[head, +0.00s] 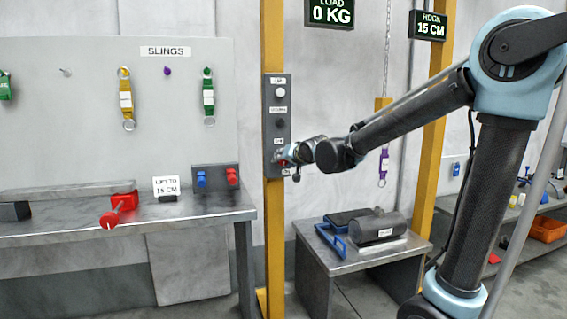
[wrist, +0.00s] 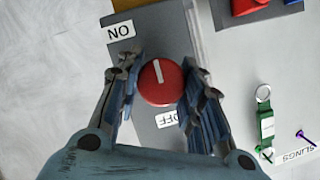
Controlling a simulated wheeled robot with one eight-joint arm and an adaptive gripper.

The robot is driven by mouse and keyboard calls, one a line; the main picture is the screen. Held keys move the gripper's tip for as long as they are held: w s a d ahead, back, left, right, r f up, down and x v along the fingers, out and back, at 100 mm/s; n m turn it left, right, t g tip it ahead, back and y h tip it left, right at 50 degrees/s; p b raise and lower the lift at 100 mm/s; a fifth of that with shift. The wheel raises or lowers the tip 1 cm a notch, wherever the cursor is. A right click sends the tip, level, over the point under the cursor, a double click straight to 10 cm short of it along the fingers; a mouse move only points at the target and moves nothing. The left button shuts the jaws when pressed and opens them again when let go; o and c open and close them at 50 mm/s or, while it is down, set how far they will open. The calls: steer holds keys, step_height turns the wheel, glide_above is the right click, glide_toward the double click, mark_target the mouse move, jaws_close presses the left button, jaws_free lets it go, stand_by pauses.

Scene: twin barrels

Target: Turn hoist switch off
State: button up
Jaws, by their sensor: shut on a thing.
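The hoist switch is a round red knob (wrist: 161,83) with a white mark, set on a grey control panel (head: 278,100) on a yellow post. In the wrist view an ON label (wrist: 121,31) lies up and left of the knob, and an OFF label (wrist: 167,119) lies just below it. The white mark sits on the knob's upper half, tilted slightly left, on the side away from OFF. My gripper (wrist: 165,75) is shut on the knob, one finger on each side. In the head view my gripper (head: 283,156) covers the panel's lower part and hides the knob.
A left bench (head: 220,204) holds a red clamp (head: 112,216) and a "lift to 15 cm" sign (head: 166,187). A low table (head: 340,264) right of the post holds a dark cylinder (head: 377,227). Displays read 0 KG (head: 331,13) and hook 15 CM (head: 432,25).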

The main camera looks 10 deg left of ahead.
steer(key=shift+d+f, duration=0.15)
steer(key=shift+d, duration=0.05)
steer(key=o, duration=1.1)
steer(key=shift+w, duration=0.1)
steer(key=shift+a, duration=0.1)
steer(key=shift+s, duration=0.25)
steer(key=shift+v, duration=5.85)
steer(key=shift+w, duration=0.2)
